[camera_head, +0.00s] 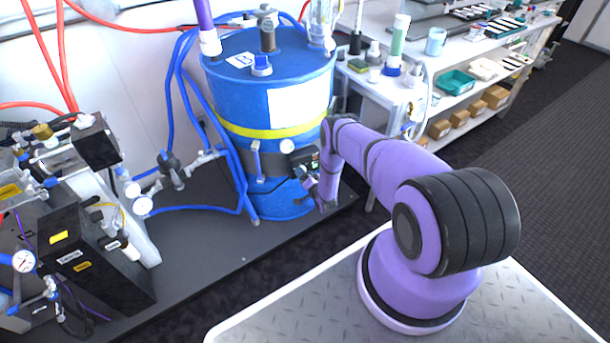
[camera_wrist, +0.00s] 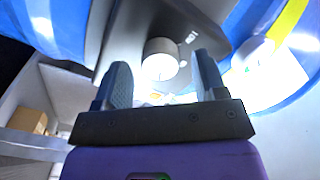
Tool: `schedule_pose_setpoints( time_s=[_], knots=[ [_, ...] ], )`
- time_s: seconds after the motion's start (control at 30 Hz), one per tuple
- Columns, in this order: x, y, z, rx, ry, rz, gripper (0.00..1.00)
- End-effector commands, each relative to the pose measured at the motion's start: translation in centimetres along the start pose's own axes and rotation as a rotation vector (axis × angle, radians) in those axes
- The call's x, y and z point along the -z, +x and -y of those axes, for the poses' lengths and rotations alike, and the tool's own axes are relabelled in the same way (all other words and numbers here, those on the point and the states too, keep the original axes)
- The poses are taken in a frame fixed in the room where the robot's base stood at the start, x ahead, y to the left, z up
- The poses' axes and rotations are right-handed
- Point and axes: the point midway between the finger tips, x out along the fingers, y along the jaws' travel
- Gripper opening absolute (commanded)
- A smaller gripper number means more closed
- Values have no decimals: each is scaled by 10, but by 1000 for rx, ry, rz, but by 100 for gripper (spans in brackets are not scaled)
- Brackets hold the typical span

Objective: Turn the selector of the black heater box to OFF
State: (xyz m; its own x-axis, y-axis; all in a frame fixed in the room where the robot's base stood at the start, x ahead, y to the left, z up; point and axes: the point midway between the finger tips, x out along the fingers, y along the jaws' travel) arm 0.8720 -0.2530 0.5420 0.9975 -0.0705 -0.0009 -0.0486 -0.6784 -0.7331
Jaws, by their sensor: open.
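The black heater box (camera_wrist: 205,22) fills the upper middle of the wrist view. My gripper (camera_wrist: 162,75) is open, with one finger on each side of the knob. I cannot tell whether either finger touches it. In the head view the box (camera_head: 303,157) sits on the dark band around the blue drum (camera_head: 225,95), largely hidden by my arm. My gripper (camera_head: 309,181) shows beside the drum.
A second white dial (camera_wrist: 252,52) is to the right in the wrist view. Blue hoses (camera_head: 185,85) run left of the drum. A black box with gauges and fittings (camera_head: 90,265) stands at the left. A shelf unit with bottles and trays (camera_head: 455,75) is behind on the right.

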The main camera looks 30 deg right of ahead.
Motion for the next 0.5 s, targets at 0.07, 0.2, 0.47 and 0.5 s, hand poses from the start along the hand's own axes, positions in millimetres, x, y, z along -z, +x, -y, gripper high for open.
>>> schedule_pose_setpoints(
  time_s=[0.07,0.2,0.47,0.5],
  knots=[
    [0,0,0,0,0,0,65],
    [0,0,0,0,0,0,35],
    [0,0,0,0,-4,0,16],
    [0,0,0,0,-8,0,16]
  ],
)
